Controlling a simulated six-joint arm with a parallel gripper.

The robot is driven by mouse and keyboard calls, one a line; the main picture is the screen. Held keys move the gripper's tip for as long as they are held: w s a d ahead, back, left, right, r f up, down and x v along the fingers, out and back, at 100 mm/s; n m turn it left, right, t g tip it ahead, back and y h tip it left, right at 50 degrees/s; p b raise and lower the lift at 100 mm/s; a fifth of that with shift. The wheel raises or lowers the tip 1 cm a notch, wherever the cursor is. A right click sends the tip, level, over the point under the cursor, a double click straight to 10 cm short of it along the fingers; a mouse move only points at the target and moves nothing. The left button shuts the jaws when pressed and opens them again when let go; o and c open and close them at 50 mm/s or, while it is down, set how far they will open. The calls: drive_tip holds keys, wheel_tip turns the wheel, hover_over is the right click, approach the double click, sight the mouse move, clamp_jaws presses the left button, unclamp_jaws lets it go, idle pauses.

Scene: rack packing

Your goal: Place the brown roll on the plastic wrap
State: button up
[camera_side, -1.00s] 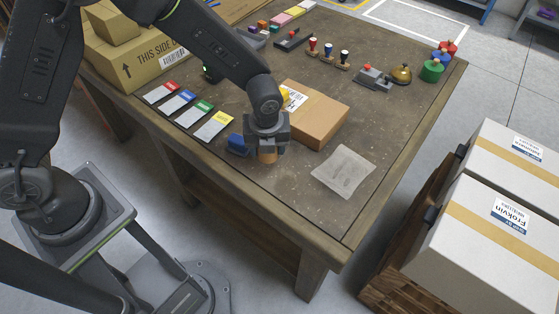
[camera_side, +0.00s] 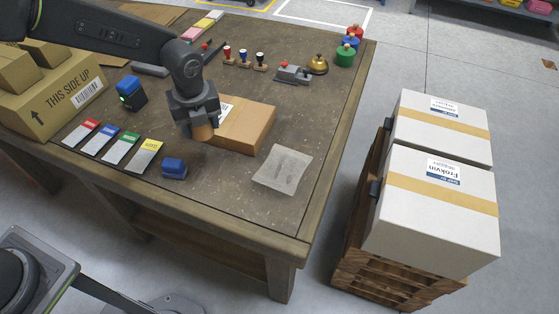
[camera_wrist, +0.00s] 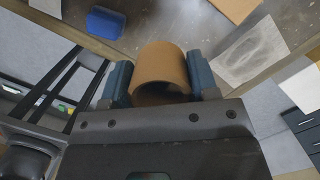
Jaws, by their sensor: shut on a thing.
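The brown roll (camera_side: 202,131) is held in my gripper (camera_side: 198,122), above the table beside the left edge of the flat brown box. In the wrist view the brown roll (camera_wrist: 160,68) sits between the two blue-grey fingers of my gripper (camera_wrist: 160,82), which are shut on it. The plastic wrap (camera_side: 283,169) is a flat, greyish translucent sheet lying on the table near the front right corner. It also shows in the wrist view (camera_wrist: 250,52), to the right of the roll. The roll is apart from the wrap.
A blue block (camera_side: 174,168) stands near the front edge. Colour-tabbed cards (camera_side: 120,150) lie at left; stamps (camera_side: 244,58) and a bell (camera_side: 318,64) stand behind. The wrap's surroundings are clear.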

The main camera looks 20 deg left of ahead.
drive_tip(key=w+d+r, duration=0.2)
drive_tip(key=w+d, duration=0.1)
drive_tip(key=d, duration=0.2)
hover_over(277, 170)
drive_tip(key=f, duration=0.6)
drive_tip(key=shift+s+d+f, duration=0.2)
drive_tip(key=shift+d+f, duration=0.1)
drive_tip(key=shift+f, duration=2.05)
drive_tip(key=shift+f, duration=0.1)
drive_tip(key=o, duration=0.9)
drive_tip(key=r, duration=0.4)
drive_tip(key=s+r, duration=0.1)
drive_tip(key=r, duration=0.3)
drive_tip(key=d+r, duration=0.1)
drive_tip(key=r, duration=0.3)
drive_tip(key=shift+s+d, duration=0.1)
drive_tip(key=shift+s, duration=0.05)
